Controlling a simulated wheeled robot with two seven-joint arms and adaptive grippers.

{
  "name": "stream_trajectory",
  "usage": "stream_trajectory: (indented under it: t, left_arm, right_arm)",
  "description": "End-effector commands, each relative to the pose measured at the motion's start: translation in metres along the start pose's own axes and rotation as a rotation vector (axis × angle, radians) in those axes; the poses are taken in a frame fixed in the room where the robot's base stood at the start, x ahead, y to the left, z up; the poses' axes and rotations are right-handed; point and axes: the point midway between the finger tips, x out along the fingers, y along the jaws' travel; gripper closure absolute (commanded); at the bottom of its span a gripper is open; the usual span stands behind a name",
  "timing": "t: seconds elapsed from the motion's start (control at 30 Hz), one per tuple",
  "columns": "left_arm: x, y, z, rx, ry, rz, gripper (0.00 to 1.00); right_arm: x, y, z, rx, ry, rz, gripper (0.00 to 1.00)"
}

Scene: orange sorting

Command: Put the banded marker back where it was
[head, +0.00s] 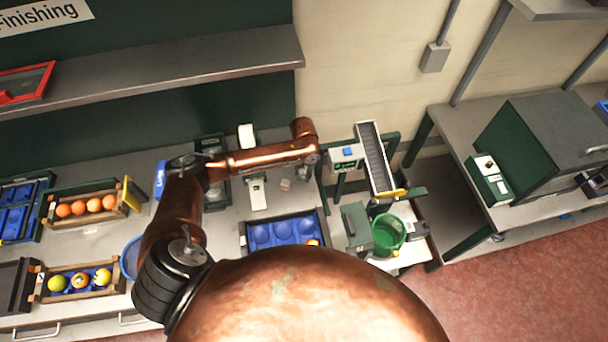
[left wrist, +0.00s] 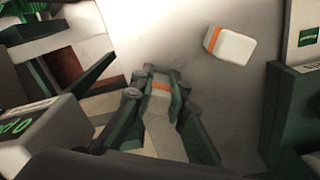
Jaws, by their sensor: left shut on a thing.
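In the left wrist view my left gripper (left wrist: 158,90) is shut on a small pale block with an orange band, the banded marker (left wrist: 160,86). Its fingers hide much of it. A second white block with an orange band (left wrist: 232,46) lies on the grey surface, apart from the gripper, toward the upper right. In the head view my left arm reaches over the bench; its fingers and the held marker are too small or hidden to make out. A small pale block (head: 285,184) shows on the bench there. My right gripper is not in view.
A device with a display (left wrist: 35,125) stands close at lower left in the wrist view; a dark green housing (left wrist: 295,95) stands at right.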

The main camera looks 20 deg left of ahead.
Motion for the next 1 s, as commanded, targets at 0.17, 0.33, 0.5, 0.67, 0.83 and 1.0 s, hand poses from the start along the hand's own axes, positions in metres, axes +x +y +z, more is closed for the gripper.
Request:
stream_trajectory:
  t: [0.17, 0.33, 0.5, 0.67, 0.83, 1.0]
  left_arm:
    - [0.0001, -0.0001, 0.0002, 0.000, -0.001, 0.000, 0.76]
    - [0.0001, -0.0001, 0.0002, 0.000, -0.001, 0.000, 0.66]
    - [0.0000, -0.0002, 0.0002, 0.000, -0.001, 0.000, 0.66]
    - [0.0001, -0.0002, 0.0003, 0.000, -0.001, 0.000, 0.55]
    - [0.0001, -0.0002, 0.0002, 0.000, -0.001, 0.000, 0.51]
    - [-0.0006, -0.0001, 0.0002, 0.000, -0.001, 0.000, 0.51]
  right_arm:
    - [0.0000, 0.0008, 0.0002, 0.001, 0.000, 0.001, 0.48]
    - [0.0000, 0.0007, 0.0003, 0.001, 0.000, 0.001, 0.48]
    - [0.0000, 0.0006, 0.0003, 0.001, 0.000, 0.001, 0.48]
    - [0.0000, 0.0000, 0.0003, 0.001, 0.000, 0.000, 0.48]
    - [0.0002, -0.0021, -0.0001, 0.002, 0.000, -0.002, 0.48]
    - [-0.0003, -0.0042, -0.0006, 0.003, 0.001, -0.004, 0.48]
